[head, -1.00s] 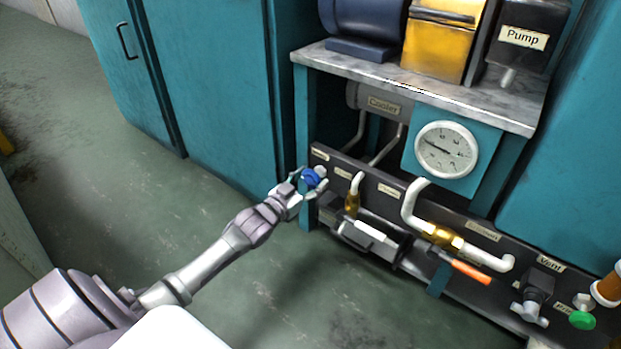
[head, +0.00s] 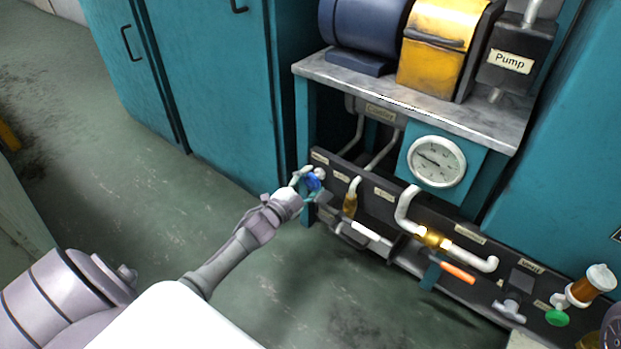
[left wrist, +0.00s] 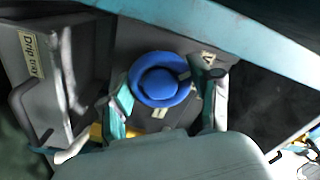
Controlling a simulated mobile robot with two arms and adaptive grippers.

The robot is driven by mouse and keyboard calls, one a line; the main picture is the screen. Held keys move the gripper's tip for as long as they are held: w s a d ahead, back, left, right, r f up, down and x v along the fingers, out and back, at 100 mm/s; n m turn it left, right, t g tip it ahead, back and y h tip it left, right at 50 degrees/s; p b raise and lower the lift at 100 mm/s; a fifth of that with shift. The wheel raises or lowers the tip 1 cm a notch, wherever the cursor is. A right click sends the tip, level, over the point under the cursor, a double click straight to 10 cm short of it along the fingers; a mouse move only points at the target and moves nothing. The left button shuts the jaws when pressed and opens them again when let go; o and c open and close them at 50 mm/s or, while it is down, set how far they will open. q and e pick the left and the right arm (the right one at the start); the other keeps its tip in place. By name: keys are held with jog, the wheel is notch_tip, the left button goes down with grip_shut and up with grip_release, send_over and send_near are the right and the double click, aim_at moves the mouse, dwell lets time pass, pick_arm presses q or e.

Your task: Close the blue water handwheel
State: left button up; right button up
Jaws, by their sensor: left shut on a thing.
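The blue water handwheel (head: 313,182) sits at the left end of the dark valve panel. It also shows as a round blue wheel with a central hub in the left wrist view (left wrist: 160,82). My left gripper (head: 307,178) is at the handwheel, with one finger on each side of it; its fingers also show in the left wrist view (left wrist: 165,105). It is shut on the handwheel, which is partly hidden by the fingers in the head view. My right gripper is not in view.
The dark panel (head: 380,203) carries pipes, an orange-handled valve (head: 457,271), a grey vent handle (head: 509,309) and a green knob (head: 557,318). A gauge (head: 436,162) is above. A drip tray (left wrist: 38,75) lies beside the handwheel. The floor in front is clear.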

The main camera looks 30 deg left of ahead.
pick_arm(q)
jog(key=m, duration=0.7)
jog(key=shift+m, duration=1.2)
jog(key=o, duration=1.1)
jog(key=shift+o, duration=0.2)
jog(key=s, duration=1.2)
jog(key=shift+a, duration=0.45)
